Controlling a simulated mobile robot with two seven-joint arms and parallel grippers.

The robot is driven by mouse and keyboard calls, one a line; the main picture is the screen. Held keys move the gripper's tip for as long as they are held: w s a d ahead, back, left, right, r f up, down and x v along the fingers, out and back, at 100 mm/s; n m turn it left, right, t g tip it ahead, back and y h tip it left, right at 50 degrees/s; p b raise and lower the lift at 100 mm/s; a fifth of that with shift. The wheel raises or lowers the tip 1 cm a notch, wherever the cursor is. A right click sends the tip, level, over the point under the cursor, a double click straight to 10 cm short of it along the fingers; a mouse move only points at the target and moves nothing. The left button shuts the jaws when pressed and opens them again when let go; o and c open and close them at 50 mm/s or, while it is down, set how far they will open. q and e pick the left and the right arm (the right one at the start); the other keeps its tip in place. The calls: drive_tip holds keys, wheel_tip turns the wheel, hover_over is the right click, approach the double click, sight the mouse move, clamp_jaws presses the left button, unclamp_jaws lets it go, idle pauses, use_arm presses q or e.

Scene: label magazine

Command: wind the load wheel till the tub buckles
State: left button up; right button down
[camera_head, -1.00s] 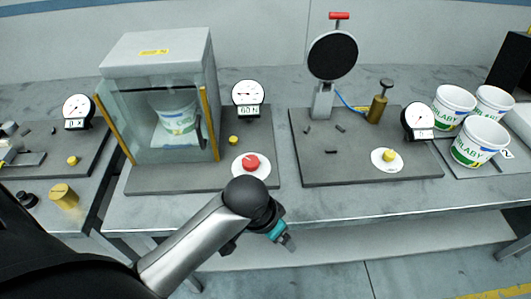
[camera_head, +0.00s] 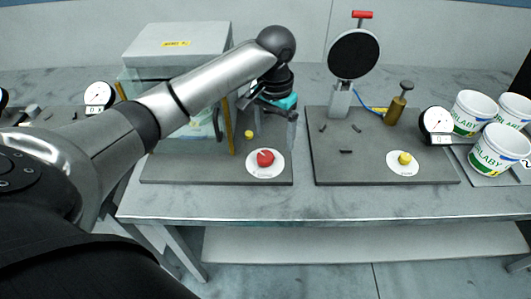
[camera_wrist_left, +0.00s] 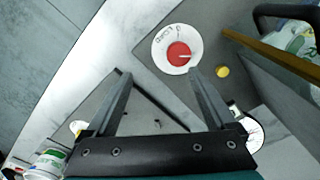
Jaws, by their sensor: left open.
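The load wheel, a red knob (camera_head: 265,157) on a round white dial, lies flat on the front of the dark base plate. It also shows in the left wrist view (camera_wrist_left: 178,54), just beyond my fingertips. My left gripper (camera_head: 275,132) is open and empty, pointing down above the plate behind the red knob, apart from it. Both fingers show in the wrist view (camera_wrist_left: 162,76). The white test chamber (camera_head: 170,42) stands behind my arm. The tub (camera_wrist_left: 292,38) shows partly through its glass at the wrist view's upper right; my arm mostly hides it in the head view.
A yellow button (camera_head: 249,134) sits behind the dial. The door's yellow edge and dark handle (camera_head: 217,124) are close to the gripper. To the right is a second plate with a yellow knob (camera_head: 404,158), a gauge (camera_head: 436,121) and several tubs (camera_head: 498,148).

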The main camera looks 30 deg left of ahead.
use_arm(q)
drive_tip(key=n, duration=0.1)
approach(265, 155)
wheel_tip(265, 155, down, 9)
drive_tip(key=shift+w+d+f+b, duration=0.15)
drive_tip(key=shift+f+b, duration=0.1)
drive_tip(key=shift+b, duration=0.75)
drive_tip(key=c, duration=1.4)
